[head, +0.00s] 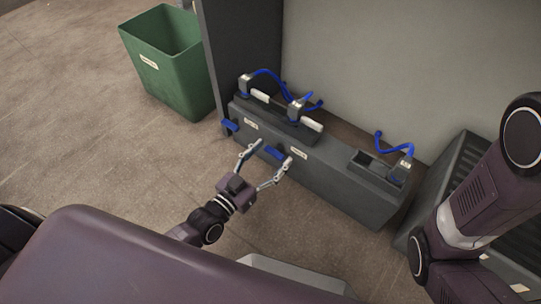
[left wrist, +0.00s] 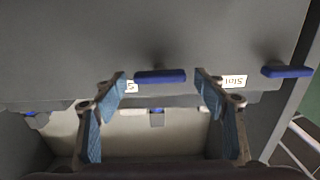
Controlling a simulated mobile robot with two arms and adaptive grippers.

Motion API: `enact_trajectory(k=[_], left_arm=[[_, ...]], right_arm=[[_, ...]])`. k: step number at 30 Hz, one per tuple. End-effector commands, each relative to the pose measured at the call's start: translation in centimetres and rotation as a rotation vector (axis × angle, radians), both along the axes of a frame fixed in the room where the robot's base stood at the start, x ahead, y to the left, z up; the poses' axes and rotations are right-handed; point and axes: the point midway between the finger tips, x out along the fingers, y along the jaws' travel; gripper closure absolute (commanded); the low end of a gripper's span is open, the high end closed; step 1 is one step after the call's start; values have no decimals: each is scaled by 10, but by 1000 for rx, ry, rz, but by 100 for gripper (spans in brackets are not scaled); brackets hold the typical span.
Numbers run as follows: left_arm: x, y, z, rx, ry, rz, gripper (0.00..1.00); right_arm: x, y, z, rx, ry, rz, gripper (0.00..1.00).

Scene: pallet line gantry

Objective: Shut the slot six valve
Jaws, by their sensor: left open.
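Two blue valve handles stick out from the front of a grey slotted block. The nearer handle (head: 275,153) has a white label (head: 299,152) beside it, and the farther handle (head: 230,125) has another label (head: 251,123). The label numbers are too small to read. My left gripper (head: 273,153) is open around the nearer handle. In the left wrist view this handle (left wrist: 160,76) lies between the open fingers (left wrist: 160,88), with no clear contact; its label is partly hidden by a finger. The farther handle (left wrist: 287,71) is outside the fingers. My right gripper is out of view.
The grey block (head: 345,190) carries white cylinders with blue hoses (head: 270,77) and, at right, an empty-looking slot with another fitting (head: 403,166). A green bin (head: 165,75) stands at upper left. A dark slatted crate (head: 440,185) is at right. Floor at left is clear.

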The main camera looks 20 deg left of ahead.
Motion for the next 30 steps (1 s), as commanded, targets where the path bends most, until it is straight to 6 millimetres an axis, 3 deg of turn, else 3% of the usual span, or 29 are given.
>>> enact_trajectory(k=[2, 12, 22, 30], left_arm=[[0, 0, 0, 0, 0, 0, 40], [0, 0, 0, 0, 0, 0, 77], [0, 1, 2, -46, 16, 0, 77], [0, 1, 2, -211, 79, -1, 77]], right_arm=[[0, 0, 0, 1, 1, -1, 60], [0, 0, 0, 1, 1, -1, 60], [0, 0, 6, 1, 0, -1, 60], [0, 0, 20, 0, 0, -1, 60]])
